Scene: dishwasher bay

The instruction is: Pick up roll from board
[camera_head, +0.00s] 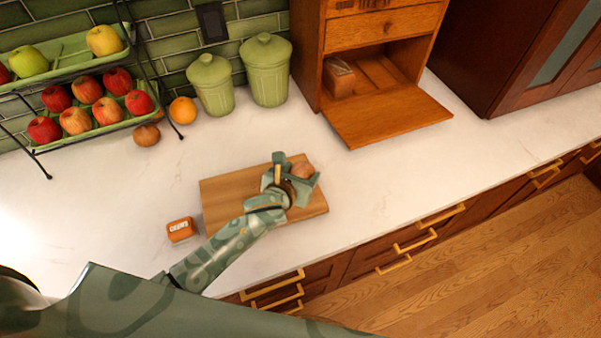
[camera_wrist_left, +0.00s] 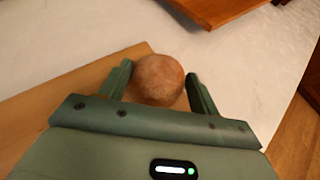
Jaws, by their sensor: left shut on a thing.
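The roll (camera_wrist_left: 158,80) is round and brown, and sits between the two fingers of my left gripper (camera_wrist_left: 160,84) in the left wrist view. In the head view the roll (camera_head: 302,171) shows at the tip of my left gripper (camera_head: 292,172), over the right part of the wooden board (camera_head: 228,191). The left gripper is shut on the roll. I cannot tell whether the roll touches the board. The board lies flat on the white counter and also shows in the left wrist view (camera_wrist_left: 40,118). My right gripper is not in view.
A small orange labelled block (camera_head: 181,229) lies left of the board. Behind stand a tiered fruit rack (camera_head: 70,60), an orange (camera_head: 183,110), two green canisters (camera_head: 212,85) and a wooden cabinet with its flap open (camera_head: 388,112). Counter right of the board is clear.

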